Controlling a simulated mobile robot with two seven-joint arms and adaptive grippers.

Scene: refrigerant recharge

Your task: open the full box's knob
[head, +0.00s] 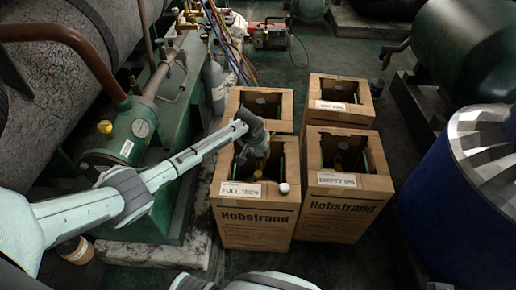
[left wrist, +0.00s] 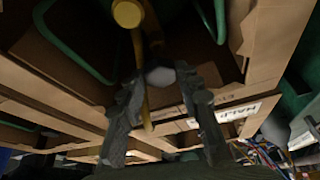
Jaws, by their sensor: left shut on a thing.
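The full box (head: 255,215) is an open-topped cardboard carton at the front left of the group, with a label reading "FULL". My left gripper (head: 256,143) reaches down into its opening. In the left wrist view, the fingers (left wrist: 160,88) are shut on a grey rounded knob (left wrist: 160,76), mostly hidden between the fingertips. A yellow fitting (left wrist: 127,13) with a thin stem shows beside the fingers; a yellow part (head: 258,173) also shows inside the box in the head view. My right gripper is not in view.
The "EMPTY" box (head: 345,205) stands just right, with two more open cartons behind. A small white ball-like object (head: 283,187) is at the full box's front rim. Green machinery with a gauge (head: 140,128) is at left; a blue drum (head: 455,215) is at right.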

